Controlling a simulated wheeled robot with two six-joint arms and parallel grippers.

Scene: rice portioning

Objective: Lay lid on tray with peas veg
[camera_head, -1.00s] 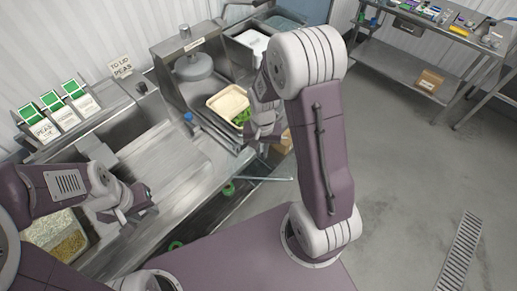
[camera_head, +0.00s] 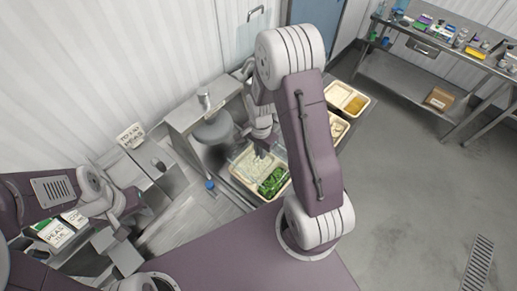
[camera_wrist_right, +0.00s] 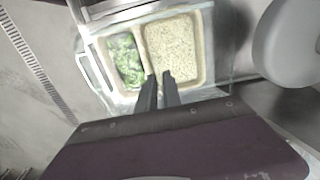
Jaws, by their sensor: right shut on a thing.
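The tray with peas veg (camera_head: 236,176) is cream, with rice in one compartment and green veg in the other; it stands on the metal counter. It also shows in the right wrist view (camera_wrist_right: 207,40). My right gripper (camera_head: 262,146) is over the tray's far side, its fingers (camera_wrist_right: 160,78) close together. A clear, see-through lid (camera_wrist_right: 222,92) lies over or just above the tray, its edges reaching past the rim; my right gripper is shut on it. Whether the lid touches the tray I cannot tell. My left gripper (camera_head: 122,230) is apart at the left; its jaw opening is unclear.
A press-like metal stand with a round grey head (camera_head: 213,130) is just left of the tray. Other filled trays (camera_head: 346,99) stand beyond it to the right. Open floor lies at the right.

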